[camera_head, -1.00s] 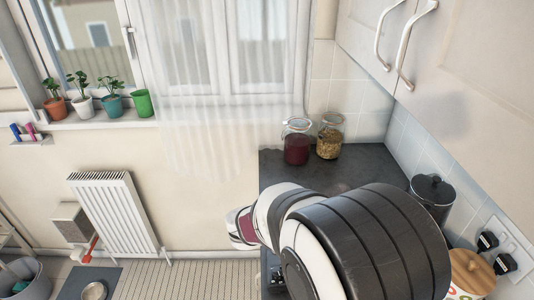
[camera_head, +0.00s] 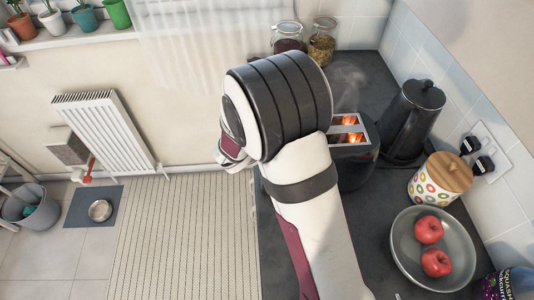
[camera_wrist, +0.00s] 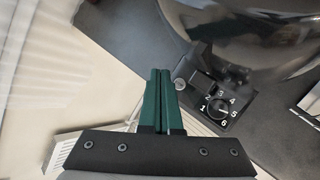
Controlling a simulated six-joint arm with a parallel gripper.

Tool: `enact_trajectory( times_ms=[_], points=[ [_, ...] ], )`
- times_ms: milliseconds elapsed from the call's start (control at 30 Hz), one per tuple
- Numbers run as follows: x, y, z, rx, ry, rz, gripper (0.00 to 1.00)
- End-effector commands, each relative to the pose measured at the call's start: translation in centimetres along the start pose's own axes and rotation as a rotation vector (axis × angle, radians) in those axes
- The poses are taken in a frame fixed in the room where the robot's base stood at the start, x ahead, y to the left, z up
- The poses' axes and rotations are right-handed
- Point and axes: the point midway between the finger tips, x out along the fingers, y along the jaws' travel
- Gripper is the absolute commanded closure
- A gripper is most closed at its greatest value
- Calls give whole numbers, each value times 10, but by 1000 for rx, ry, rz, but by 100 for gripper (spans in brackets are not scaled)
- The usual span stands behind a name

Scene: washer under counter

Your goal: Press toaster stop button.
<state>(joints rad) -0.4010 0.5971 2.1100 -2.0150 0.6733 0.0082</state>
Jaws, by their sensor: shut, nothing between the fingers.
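The toaster (camera_head: 357,172) stands on the dark counter, partly hidden behind my arm. Its two slots glow orange and faint smoke rises above it. In the wrist view its dark, shiny body (camera_wrist: 245,30) fills the upper right. A control panel there has a numbered dial (camera_wrist: 218,109), a dark block above the dial, and a small round silvery knob or button (camera_wrist: 180,85). I cannot tell which part is the stop button. My gripper (camera_wrist: 160,72) is shut and empty, its green fingertips just left of the silvery part, apparently apart from it. The head view hides my gripper.
Right of the toaster stand a black kettle (camera_head: 413,115), a patterned jar with a wooden lid (camera_head: 430,185) and a bowl (camera_head: 405,262) with two red apples. Two glass jars (camera_head: 321,45) stand behind. The counter's left edge borders open floor; a radiator (camera_head: 105,130) is at the wall.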

Motion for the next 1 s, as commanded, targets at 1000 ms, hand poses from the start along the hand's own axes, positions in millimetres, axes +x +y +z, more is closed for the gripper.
enact_trajectory(
  times_ms=[1000],
  points=[
    [24, -17, -18, 1, 1, 1, 100]
  ],
)
